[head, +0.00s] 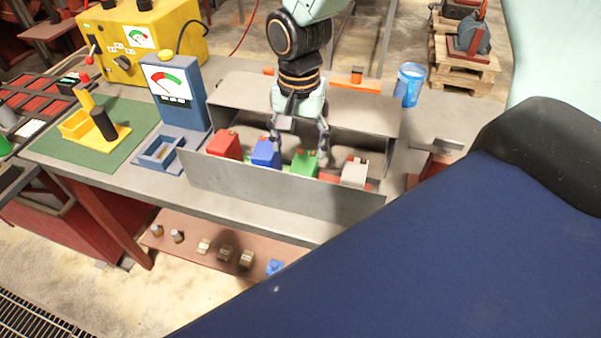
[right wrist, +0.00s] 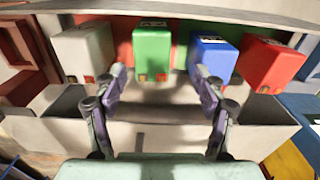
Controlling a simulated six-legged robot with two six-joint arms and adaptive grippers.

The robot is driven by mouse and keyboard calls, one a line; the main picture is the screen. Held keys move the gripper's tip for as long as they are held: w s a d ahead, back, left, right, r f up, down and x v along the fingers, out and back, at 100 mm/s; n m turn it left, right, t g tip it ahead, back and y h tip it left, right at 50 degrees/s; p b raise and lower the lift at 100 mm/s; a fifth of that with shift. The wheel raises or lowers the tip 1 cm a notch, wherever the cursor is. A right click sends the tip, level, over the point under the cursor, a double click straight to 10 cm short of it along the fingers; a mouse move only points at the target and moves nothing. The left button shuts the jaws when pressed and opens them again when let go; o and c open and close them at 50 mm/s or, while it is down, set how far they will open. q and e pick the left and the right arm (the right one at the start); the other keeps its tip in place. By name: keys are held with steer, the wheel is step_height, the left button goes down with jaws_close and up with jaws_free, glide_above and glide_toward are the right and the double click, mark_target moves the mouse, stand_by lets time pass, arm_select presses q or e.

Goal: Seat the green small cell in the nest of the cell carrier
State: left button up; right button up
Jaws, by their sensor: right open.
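In the right wrist view the open fingers (right wrist: 157,76) frame the lower part of the green cell, with no clear contact. A yellow holder with an open box (head: 76,125) and a dark upright cylinder, apparently the cell carrier, lies on a green mat. My left gripper is not in view.
A blue cell (head: 266,152) and a red cell (head: 225,144) stand left of the green one, a pale cell (head: 355,172) right. A blue meter (head: 178,92) and small blue tray (head: 160,153) stand between rack and mat. A blue cup (head: 409,86) is behind right.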

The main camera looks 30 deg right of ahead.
mark_target(306, 162)
steer(key=f, duration=0.3)
steer(key=s+f, duration=0.1)
steer(key=shift+s+d+f, duration=0.1)
steer(key=shift+d+f, duration=0.25)
steer(key=shift+f, duration=0.05)
steer(key=shift+a+f, duration=0.1)
steer(key=shift+f, duration=0.5)
steer(key=shift+c, duration=0.3)
jaws_close()
steer(key=shift+w+r, duration=0.1)
steer(key=shift+w, duration=0.1)
